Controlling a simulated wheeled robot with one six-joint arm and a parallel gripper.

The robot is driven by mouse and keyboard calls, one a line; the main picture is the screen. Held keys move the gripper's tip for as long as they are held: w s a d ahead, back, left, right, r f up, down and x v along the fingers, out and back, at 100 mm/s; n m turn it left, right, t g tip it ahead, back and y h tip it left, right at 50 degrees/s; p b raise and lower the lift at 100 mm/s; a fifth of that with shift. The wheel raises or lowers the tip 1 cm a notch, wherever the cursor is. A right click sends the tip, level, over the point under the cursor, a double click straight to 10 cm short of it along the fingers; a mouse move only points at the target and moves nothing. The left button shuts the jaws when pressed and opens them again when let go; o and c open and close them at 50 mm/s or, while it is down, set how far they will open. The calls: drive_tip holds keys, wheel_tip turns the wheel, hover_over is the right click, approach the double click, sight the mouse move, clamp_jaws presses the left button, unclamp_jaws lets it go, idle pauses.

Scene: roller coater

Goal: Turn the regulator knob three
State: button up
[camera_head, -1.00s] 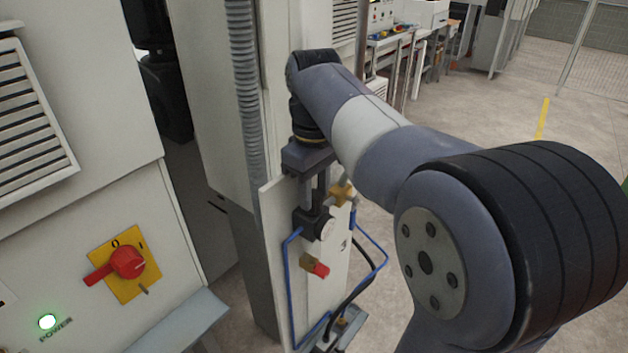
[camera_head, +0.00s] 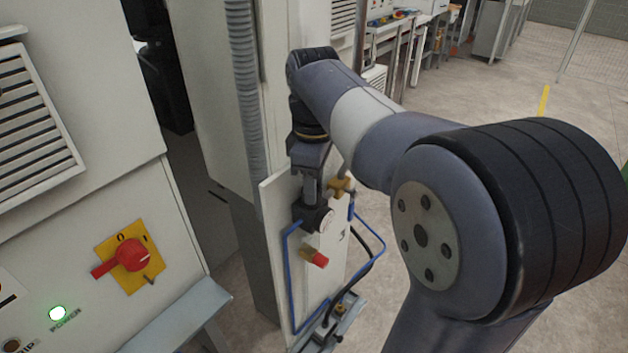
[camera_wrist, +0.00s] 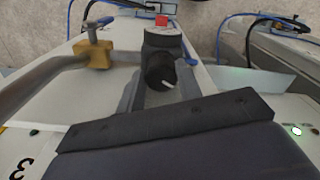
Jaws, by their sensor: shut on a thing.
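The regulator with its dark knob stands on the pale upright panel. In the wrist view the knob (camera_wrist: 160,74) shows a white pointer line on its end. My gripper (camera_head: 311,200) comes down from above and is shut on the knob; its fingers lie on both sides of it. In the head view my fingers hide most of the knob, above the black regulator body (camera_head: 314,217) with a round gauge.
A brass valve (camera_head: 341,187) sits close right of my gripper. A red-tipped fitting (camera_head: 316,259) and blue hoses (camera_head: 289,285) are below. A red rotary switch (camera_head: 131,255) and a lit green power lamp (camera_head: 57,313) are on the cabinet at left. Open floor lies right.

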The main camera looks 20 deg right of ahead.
drive_tip(key=shift+r, duration=0.1)
drive_tip(key=o, duration=0.7)
wheel_tip(320, 180, up, 11)
drive_tip(key=shift+o, duration=0.6)
